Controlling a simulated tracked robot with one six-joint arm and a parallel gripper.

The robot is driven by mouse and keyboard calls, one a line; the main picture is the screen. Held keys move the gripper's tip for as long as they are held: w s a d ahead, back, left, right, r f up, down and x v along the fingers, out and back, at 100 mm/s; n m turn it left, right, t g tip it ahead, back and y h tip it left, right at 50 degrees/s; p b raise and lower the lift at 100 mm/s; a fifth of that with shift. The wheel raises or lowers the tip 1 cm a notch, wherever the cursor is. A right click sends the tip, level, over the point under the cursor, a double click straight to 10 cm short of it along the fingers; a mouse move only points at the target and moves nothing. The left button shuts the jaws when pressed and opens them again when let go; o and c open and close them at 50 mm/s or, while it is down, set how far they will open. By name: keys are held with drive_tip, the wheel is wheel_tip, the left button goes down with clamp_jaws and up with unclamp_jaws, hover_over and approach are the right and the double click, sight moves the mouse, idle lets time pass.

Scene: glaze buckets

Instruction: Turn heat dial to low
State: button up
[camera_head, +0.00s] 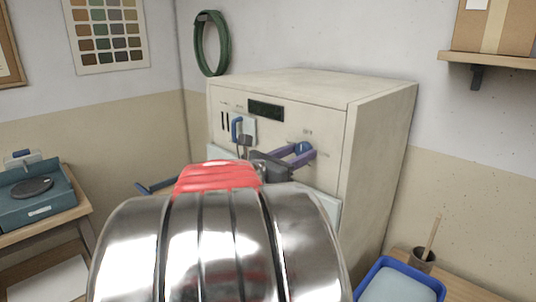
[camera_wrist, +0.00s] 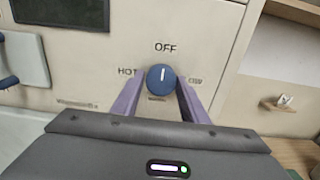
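The heat dial is a round dark blue knob (camera_wrist: 161,79) with a white pointer mark, on the cream front of a big cabinet. Its pointer is up toward the OFF label (camera_wrist: 166,48). HOT is printed at its left, and a partly covered label ending in "OW" at its right. In the head view the dial (camera_head: 303,148) shows behind the fingers. My gripper (camera_head: 295,158) has its two purple fingers open, one on each side of the dial; it also shows in the wrist view (camera_wrist: 160,88). I cannot tell whether either finger touches the knob.
The cabinet (camera_head: 378,150) also bears a dark display (camera_head: 265,109) and a blue handle (camera_head: 237,129) left of the dial. A blue tub (camera_head: 362,290) and a cup with a stick (camera_head: 422,260) stand at lower right. A table with a scale (camera_head: 35,200) is at left.

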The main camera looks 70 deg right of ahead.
drive_tip(key=c, duration=0.6)
drive_tip(key=shift+a, duration=0.15)
drive_tip(key=shift+m, duration=0.4)
